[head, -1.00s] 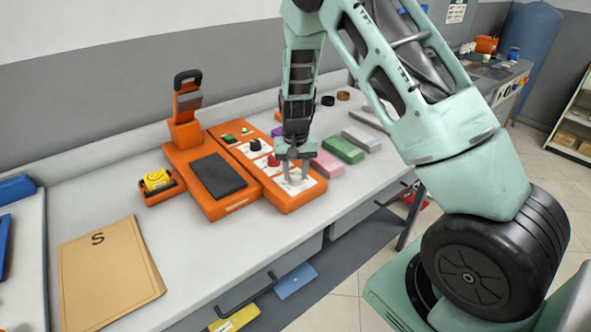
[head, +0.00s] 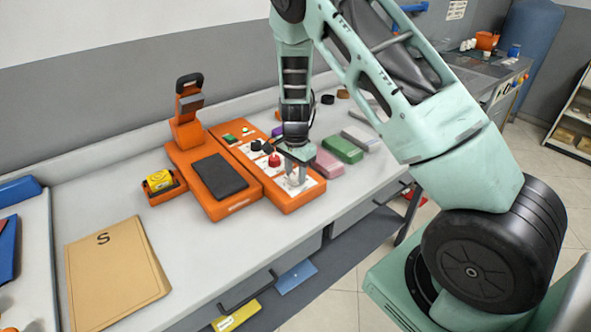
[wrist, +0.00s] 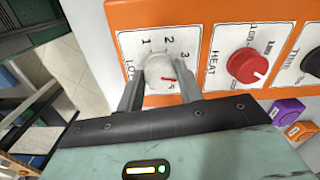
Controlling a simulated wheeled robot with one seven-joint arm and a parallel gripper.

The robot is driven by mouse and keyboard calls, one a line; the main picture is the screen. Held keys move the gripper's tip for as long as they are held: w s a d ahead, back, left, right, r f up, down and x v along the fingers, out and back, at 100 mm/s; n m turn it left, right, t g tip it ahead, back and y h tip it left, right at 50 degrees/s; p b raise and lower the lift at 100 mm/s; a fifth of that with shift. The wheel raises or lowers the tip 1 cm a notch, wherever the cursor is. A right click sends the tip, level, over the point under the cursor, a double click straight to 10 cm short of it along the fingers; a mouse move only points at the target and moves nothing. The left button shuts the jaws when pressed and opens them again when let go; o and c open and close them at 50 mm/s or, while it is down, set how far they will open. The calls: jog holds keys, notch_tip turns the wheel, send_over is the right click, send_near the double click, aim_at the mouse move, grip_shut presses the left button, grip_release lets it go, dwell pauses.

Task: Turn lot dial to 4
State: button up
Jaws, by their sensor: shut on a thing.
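The lot dial (wrist: 158,70) is a pale grey-white knob on a white label with the numbers 1, 2 and 3 around its top. Its red pointer mark faces lower right, past the 3, close to a small, partly hidden figure that I cannot read surely. My gripper (wrist: 160,82) is shut on the dial, one finger on each side of it. In the head view my gripper (head: 296,178) is at the near end of the orange control box (head: 288,207), and the fingers largely cover the dial.
The red heat knob (wrist: 247,66) and a black knob (wrist: 314,62) sit beside the dial on the same panel. Pink and green blocks (head: 342,149) lie right of the box. A folder marked S (head: 116,270) lies on the counter at left.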

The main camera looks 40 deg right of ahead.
aim_at(296, 175)
jog(key=shift+w+r+m, duration=0.1)
jog(key=shift+r+m, duration=0.05)
jog(key=shift+m, duration=0.55)
jog(key=o, duration=1)
notch_tip(296, 175, up, 17)
jog(key=b, duration=0.2)
jog(key=shift+r, duration=0.15)
